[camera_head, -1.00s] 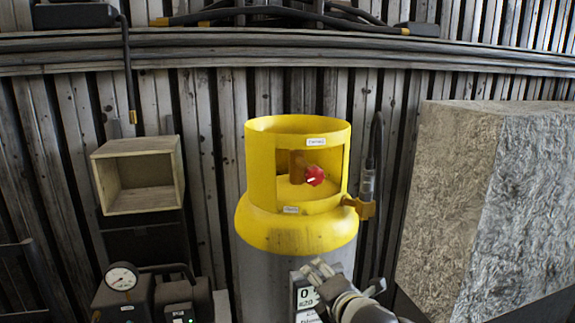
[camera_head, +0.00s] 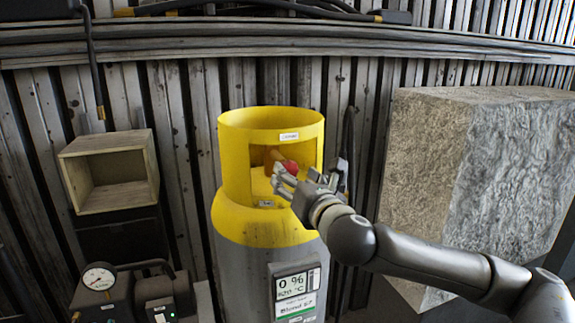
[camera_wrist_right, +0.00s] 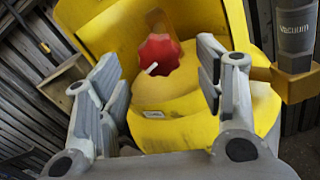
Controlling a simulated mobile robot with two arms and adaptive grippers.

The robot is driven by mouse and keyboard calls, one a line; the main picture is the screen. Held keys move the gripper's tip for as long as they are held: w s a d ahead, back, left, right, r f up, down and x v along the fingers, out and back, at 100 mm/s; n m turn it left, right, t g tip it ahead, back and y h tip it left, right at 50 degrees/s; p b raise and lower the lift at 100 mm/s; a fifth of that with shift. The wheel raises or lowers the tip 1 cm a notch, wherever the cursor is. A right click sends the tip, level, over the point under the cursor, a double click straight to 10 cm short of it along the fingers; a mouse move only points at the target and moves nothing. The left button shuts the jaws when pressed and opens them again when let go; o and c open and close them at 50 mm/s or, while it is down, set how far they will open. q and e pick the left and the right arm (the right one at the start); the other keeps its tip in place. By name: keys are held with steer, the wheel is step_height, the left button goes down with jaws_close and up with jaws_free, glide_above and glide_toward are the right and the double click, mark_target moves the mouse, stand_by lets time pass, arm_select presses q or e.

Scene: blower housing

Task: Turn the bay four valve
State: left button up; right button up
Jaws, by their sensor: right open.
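The red valve knob (camera_head: 290,166) sits inside the opening of the yellow collar (camera_head: 236,150) on top of a grey gas cylinder (camera_head: 240,272). In the right wrist view the knob (camera_wrist_right: 158,54), with a white pointer mark, shows between and beyond the two fingers. My right gripper (camera_head: 281,178) is at the collar opening in the head view, partly covering the knob. In the wrist view the right gripper (camera_wrist_right: 163,85) is open with nothing between its fingers; the knob looks apart from them. My left gripper is not in view.
A large rough stone-like block (camera_head: 440,150) stands right of the cylinder. A wooden box (camera_head: 112,170) and a gauge unit (camera_head: 99,279) are at left. A fitting labelled Vacuum (camera_wrist_right: 295,30) is close to the right finger in the wrist view. A display panel (camera_head: 295,290) is on the cylinder.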

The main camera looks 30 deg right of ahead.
mark_target(289, 170)
steer(key=shift+p+x, duration=0.65)
steer(key=shift+x, duration=1.9)
steer(key=shift+a, duration=0.1)
steer(key=c, duration=1)
